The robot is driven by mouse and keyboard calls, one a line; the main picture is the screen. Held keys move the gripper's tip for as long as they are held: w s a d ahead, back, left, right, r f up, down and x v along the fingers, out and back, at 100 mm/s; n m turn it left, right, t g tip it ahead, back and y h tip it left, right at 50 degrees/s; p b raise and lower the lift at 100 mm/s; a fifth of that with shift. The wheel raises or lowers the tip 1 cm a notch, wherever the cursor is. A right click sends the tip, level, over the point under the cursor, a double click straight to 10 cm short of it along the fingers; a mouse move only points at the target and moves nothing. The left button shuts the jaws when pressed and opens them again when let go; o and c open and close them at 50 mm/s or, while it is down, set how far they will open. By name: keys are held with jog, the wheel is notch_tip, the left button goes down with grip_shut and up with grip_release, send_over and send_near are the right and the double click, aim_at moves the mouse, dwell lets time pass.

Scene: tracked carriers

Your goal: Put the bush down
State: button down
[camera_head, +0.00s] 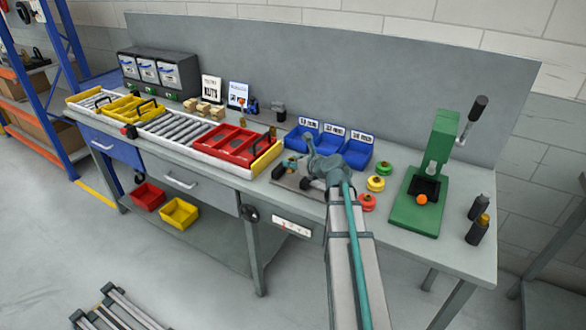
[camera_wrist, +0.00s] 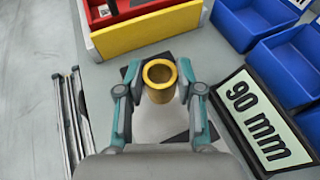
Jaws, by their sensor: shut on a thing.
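The bush is a yellow, brass-like hollow cylinder (camera_wrist: 159,82), seen from its open end in the wrist view. My gripper (camera_wrist: 160,88) is shut on it, one finger on each side. Below the bush is a light surface with dark patches, partly hidden by the bush and my gripper. Whether the bush touches anything beneath is hard to tell. In the head view my gripper (camera_head: 318,165) is over the bench, just right of the roller conveyor's yellow end; the bush cannot be made out clearly there.
A "90 mm" sign (camera_wrist: 262,122) lies close right of my gripper. Blue bins (camera_head: 358,154) stand behind it. A red tray (camera_head: 236,143) sits on the conveyor to the left. Red, yellow and green round parts (camera_head: 376,183) and a green press (camera_head: 418,210) are to the right.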

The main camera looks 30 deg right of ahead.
jog(key=shift+f, duration=1.45)
jog(key=shift+f, duration=0.15)
jog(key=c, duration=0.7)
grip_release()
jog(key=shift+c, duration=0.2)
jog(key=shift+s+r, duration=0.2)
jog(key=shift+r, duration=0.05)
jog(key=b+v, duration=0.1)
jog(key=v, duration=1)
jog(key=shift+s+d+r, duration=0.1)
jog(key=shift+s+r, duration=0.15)
